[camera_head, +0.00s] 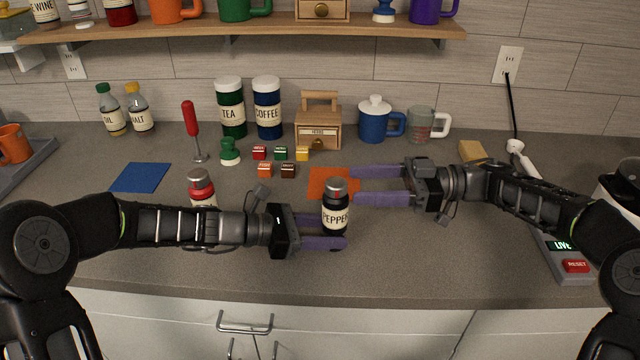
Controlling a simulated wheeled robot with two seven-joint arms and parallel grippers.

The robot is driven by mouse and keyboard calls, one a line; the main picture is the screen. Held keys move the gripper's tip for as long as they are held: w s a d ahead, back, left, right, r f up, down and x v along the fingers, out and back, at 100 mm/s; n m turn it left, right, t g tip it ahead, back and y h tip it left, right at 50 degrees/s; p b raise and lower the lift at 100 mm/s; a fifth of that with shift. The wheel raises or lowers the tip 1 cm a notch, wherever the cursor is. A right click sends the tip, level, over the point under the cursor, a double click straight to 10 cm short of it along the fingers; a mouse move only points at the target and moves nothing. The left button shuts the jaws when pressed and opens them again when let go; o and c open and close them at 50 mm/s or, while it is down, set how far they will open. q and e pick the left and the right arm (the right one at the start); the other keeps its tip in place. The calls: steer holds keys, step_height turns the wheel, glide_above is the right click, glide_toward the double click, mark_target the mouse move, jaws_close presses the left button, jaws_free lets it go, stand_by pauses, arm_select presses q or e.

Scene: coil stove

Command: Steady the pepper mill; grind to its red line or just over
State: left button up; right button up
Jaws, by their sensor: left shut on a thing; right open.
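The pepper mill (335,217) is a black cylinder with a grey cap and a cream "PEPPER" label. It stands upright on the counter near the front middle. My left gripper (338,228) is shut on its body from the left, with one finger in front and the other mostly hidden behind. My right gripper (358,185) is open, its purple fingers pointing left, just right of the mill's cap and apart from it. I cannot make out a red line on the mill.
An orange mat (322,180) lies behind the mill. A red-and-grey shaker (201,188) stands behind my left arm. Small coloured blocks (281,153), canisters (230,107) and a blue lidded mug (374,120) stand farther back. A panel with a red RESET button (576,266) sits at right.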

mark_target(336, 188)
steer(key=a, duration=0.8)
steer(key=shift+s+a, duration=0.3)
steer(key=shift+c, duration=0.3)
jaws_close()
